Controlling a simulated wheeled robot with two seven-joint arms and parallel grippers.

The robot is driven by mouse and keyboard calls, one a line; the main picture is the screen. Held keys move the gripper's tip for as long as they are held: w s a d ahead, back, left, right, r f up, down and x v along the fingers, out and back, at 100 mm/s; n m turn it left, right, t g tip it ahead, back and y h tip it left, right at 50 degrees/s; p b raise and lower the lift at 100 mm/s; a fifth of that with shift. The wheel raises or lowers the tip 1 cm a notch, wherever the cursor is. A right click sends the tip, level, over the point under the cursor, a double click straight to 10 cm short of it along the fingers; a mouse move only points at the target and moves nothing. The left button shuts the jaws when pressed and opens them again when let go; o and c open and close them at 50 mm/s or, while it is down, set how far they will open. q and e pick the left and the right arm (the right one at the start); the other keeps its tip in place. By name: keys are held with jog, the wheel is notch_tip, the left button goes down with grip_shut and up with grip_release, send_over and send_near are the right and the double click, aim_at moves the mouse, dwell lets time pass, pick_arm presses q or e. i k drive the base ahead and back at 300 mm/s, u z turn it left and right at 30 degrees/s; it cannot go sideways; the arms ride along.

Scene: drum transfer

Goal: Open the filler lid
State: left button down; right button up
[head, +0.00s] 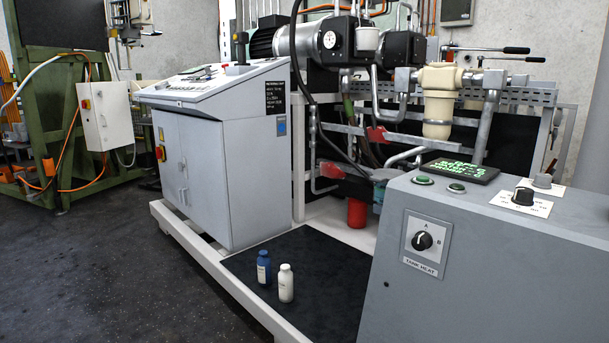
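Neither of my grippers shows in the head view. I cannot make out for certain which part is the filler lid. A cream filter-like housing (438,100) hangs upright among the pipes at the back right. A small pale cup-shaped part (367,40) sits by the pumps. A red cylinder (357,212) stands low at the back of the platform. A blue bottle (264,268) and a white bottle (286,283) stand upright side by side on the black mat (320,300).
A grey control cabinet (215,160) stands left of the mat. A grey console (480,260) with knobs and a lit display (459,171) fills the right front. A white frame edge (205,262) borders the platform. Dark floor (100,270) is clear at the left front.

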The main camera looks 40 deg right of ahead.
aim_at(379, 175)
jog(key=z, duration=0.4)
jog(key=i, duration=1.2)
jog(key=z, duration=0.9)
